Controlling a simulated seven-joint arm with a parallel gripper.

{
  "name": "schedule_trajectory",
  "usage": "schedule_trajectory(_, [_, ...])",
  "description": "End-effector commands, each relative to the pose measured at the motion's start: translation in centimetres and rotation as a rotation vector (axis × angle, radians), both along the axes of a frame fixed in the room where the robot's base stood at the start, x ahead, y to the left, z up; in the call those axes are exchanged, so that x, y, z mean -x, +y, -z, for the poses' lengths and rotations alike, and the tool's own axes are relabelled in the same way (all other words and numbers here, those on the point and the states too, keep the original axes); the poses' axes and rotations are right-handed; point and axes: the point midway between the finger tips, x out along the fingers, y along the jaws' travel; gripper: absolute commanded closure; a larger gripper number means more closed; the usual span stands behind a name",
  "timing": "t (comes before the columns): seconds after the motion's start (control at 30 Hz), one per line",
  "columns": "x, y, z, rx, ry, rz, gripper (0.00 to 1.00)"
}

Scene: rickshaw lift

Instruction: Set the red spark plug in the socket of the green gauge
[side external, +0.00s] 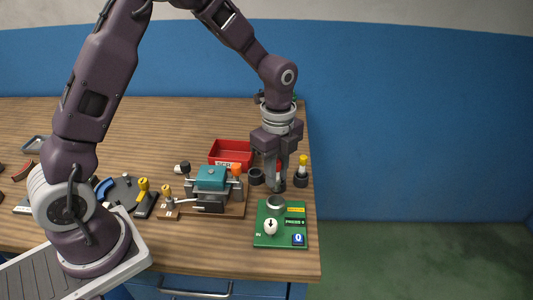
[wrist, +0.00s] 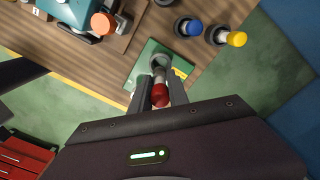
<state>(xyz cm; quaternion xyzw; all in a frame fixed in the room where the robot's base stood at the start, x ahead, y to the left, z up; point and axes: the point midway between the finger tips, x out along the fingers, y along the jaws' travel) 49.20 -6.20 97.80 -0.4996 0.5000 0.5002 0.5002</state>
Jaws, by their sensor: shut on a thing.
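My gripper (side external: 277,180) is shut on the red spark plug (wrist: 159,96). In the side view a bit of red shows between the fingers, with the plug's lower end pointing down. The green gauge (side external: 262,236) lies on the near right of the table; its grey ring socket (side external: 276,203) looks empty. The plug hangs a little above the socket in the side view, apart from it. In the wrist view the socket (wrist: 160,60) shows just beyond the plug's tip, and the fingers partly cover the gauge (wrist: 141,73).
Dark cups stand behind the gauge: one with a yellow plug (wrist: 234,39), one with a blue plug (wrist: 193,28), and another cup (side external: 256,176). A teal-topped device (side external: 211,179) stands to the left, a red bin (side external: 231,152) behind it. The table's right edge is close.

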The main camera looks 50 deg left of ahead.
Motion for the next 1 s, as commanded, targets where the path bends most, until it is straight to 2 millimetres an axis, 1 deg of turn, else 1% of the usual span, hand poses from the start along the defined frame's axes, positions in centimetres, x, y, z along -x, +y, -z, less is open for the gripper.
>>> schedule_trajectory(0.13, [0.1,-0.1,1.4,0.000,0.002,-0.001,1.00])
schedule_trajectory(0.4, [0.0,0.0,4.7,0.000,0.002,-0.001,1.00])
schedule_trajectory(0.5, [0.0,0.0,5.6,0.000,0.001,-0.001,1.00])
schedule_trajectory(0.7, [0.0,0.0,6.3,0.000,0.000,-0.002,1.00])
schedule_trajectory(1.0, [0.0,0.0,6.3,0.000,-0.001,-0.001,1.00])
